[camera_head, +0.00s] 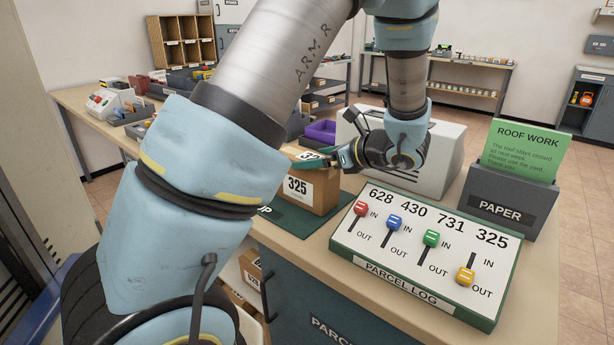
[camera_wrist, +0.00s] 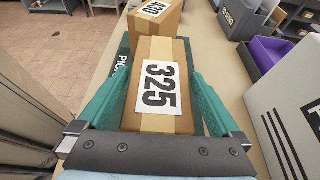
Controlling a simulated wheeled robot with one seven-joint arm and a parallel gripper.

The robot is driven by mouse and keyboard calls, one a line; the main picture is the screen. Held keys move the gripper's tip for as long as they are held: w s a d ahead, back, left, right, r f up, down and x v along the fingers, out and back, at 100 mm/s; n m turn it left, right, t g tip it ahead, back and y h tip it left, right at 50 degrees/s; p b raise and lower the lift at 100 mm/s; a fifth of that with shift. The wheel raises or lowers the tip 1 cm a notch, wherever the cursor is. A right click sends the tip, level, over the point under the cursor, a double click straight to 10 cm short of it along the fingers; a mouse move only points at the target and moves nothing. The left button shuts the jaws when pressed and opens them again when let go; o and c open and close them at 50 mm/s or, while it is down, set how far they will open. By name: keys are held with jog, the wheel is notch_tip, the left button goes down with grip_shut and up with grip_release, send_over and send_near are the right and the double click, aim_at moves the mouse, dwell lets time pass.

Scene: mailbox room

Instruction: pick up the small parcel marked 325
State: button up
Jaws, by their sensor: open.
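The small parcel marked 325 (camera_head: 312,190) is a brown cardboard box with tan tape and a white label, on a dark green mat (camera_head: 286,222) on the counter. In the wrist view the parcel (camera_wrist: 158,88) lies between the two green fingers of my gripper (camera_wrist: 160,105), which are open, one on each side. I cannot tell whether either finger touches it. In the head view my gripper (camera_head: 328,158) is at the parcel's top, and my arm hides part of the mat.
A parcel marked 430 (camera_wrist: 155,16) stands just behind the 325 parcel. A parcel log panel (camera_head: 425,250) with coloured sliders is at the right, beside a grey paper holder (camera_head: 500,203). A light grey box (camera_head: 430,150) and a purple bin (camera_head: 321,131) stand close behind.

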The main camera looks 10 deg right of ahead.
grip_shut()
dwell(0.9)
